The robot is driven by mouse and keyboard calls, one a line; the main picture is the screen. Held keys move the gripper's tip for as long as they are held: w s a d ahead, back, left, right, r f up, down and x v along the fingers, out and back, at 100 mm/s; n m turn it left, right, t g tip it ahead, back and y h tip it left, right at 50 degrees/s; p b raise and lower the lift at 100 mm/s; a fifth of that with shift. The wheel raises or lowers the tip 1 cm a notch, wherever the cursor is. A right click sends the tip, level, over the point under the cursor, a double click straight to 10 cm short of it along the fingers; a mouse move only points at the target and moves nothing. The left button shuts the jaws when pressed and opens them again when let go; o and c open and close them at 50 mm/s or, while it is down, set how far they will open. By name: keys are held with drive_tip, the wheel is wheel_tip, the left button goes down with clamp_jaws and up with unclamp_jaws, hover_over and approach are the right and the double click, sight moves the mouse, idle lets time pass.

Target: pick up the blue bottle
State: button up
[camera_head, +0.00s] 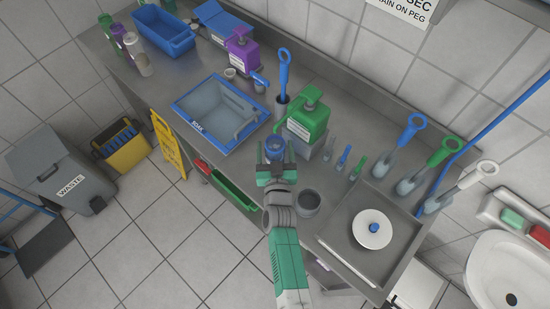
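My gripper (275,158) is over the front edge of the steel counter, right of the sink. A small round thing with a blue top (275,145) shows between its two fingers. It may be the blue bottle, but its lower part is hidden by the gripper. I cannot tell whether the fingers touch it. A small slim blue item (343,157) stands farther right, between a grey one (328,147) and a green one (357,164); their kind is too small to tell.
A green pump dispenser (307,121) stands close behind my gripper. A blue-rimmed sink (220,110) is to the left. A blue-handled brush (284,75) stands behind.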

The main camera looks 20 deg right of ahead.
drive_tip(key=c, duration=1)
drive_tip(key=shift+r, duration=0.15)
